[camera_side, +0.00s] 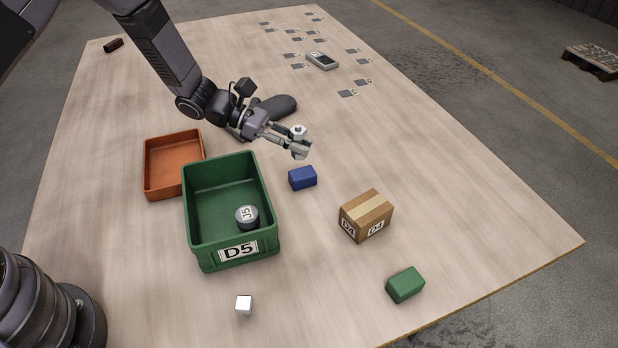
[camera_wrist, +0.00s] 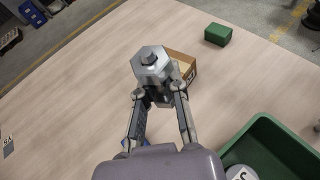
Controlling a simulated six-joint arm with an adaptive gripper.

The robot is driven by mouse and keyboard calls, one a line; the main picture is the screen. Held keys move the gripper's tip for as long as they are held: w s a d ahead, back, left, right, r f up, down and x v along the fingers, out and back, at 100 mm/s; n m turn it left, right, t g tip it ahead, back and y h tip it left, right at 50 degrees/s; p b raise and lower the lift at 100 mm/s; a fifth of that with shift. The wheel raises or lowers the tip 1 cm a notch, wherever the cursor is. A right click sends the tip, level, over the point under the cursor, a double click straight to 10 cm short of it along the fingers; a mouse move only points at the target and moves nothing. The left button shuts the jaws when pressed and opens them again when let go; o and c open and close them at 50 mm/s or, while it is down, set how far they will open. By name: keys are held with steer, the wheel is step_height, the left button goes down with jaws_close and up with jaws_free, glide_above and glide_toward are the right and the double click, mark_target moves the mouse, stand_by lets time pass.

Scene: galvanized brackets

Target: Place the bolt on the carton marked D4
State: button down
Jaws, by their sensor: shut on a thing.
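My gripper (camera_side: 300,142) is shut on a silver bolt (camera_side: 298,131) and holds it in the air above the table, behind the blue block. In the wrist view the bolt's hexagonal head (camera_wrist: 151,63) shows between the fingertips of the gripper (camera_wrist: 160,95). The carton marked D4 (camera_side: 367,216) is a small brown box with a tan tape strip on top, standing on the table in front and to the right of my gripper. In the wrist view the carton (camera_wrist: 183,66) is partly hidden behind the bolt.
The right side is clear.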

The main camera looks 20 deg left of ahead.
steer(key=s+d+r, duration=0.3)
steer(key=s+d, duration=0.2)
steer(key=s, duration=0.3)
glide_above(367, 206)
steer(key=shift+m+g, duration=0.4)
steer(key=f, duration=0.9)
steer(key=shift+s+a+f, duration=0.15)
steer(key=shift+s+f, duration=0.1)
steer(key=shift+w+f, duration=0.1)
steer(key=shift+f, duration=0.1)
steer(key=shift+w+d+f, duration=0.1)
steer(key=shift+f, duration=0.75)
steer(key=shift+w+d+f, duration=0.1)
steer(key=shift+f, duration=0.75)
steer(key=shift+f, duration=0.1)
steer(key=c, duration=1.2)
jaws_free()
steer(key=shift+o, duration=0.2)
